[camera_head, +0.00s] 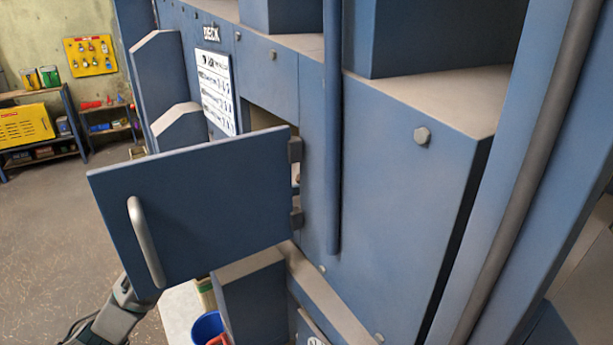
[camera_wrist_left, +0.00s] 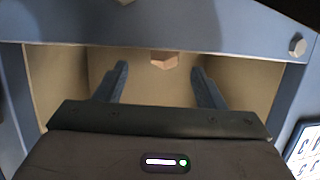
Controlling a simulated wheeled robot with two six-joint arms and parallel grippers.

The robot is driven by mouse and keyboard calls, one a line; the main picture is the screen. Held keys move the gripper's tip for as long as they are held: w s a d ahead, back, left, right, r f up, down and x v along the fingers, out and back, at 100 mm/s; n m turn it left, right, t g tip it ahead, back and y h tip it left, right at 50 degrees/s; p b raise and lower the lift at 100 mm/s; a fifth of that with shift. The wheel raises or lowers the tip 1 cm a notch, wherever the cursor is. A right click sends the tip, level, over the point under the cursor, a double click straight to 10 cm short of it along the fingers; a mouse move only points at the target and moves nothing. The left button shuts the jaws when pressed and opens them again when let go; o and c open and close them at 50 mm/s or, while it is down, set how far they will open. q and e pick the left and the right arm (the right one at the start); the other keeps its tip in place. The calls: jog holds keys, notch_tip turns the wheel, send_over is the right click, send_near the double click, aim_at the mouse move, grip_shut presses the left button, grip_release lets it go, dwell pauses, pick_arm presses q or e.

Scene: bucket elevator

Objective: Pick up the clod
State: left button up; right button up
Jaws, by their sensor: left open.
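In the left wrist view a small brown angular lump, seemingly the clod (camera_wrist_left: 163,60), lies at the back of a pale compartment (camera_wrist_left: 245,82) behind a rectangular opening. My left gripper (camera_wrist_left: 161,84) is open. Its two dark fingers reach into the opening, one on each side of the clod's line, with nothing between them; the clod looks just beyond the tips. In the head view the open blue door (camera_head: 205,205) with its grey handle (camera_head: 146,243) hides my left gripper and most of the opening (camera_head: 266,122). The clod does not show there. My right gripper is out of view.
The blue elevator casing (camera_head: 385,190) with bolts and a vertical pipe (camera_head: 333,130) fills the right. The door stands out on its hinges (camera_head: 296,150). A blue bucket (camera_head: 208,327) stands low beneath the door. Shelves (camera_head: 40,125) are far left; floor there is clear.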

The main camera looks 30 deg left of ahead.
aim_at(298, 179)
pick_arm(q)
jog(key=shift+w, duration=0.1)
jog(key=p+x, duration=0.3)
jog(key=x, duration=0.1)
jog(key=shift+w+a+r+p, duration=0.1)
jog(key=shift+a+r+p, duration=0.05)
jog(key=shift+a+p, duration=0.2)
jog(key=shift+w+d+f, duration=0.15)
jog(key=shift+w+f, duration=0.1)
jog(key=shift+w, duration=0.2)
jog(key=shift+s, duration=0.1)
jog(key=shift+c, duration=0.4)
jog(key=c, duration=1)
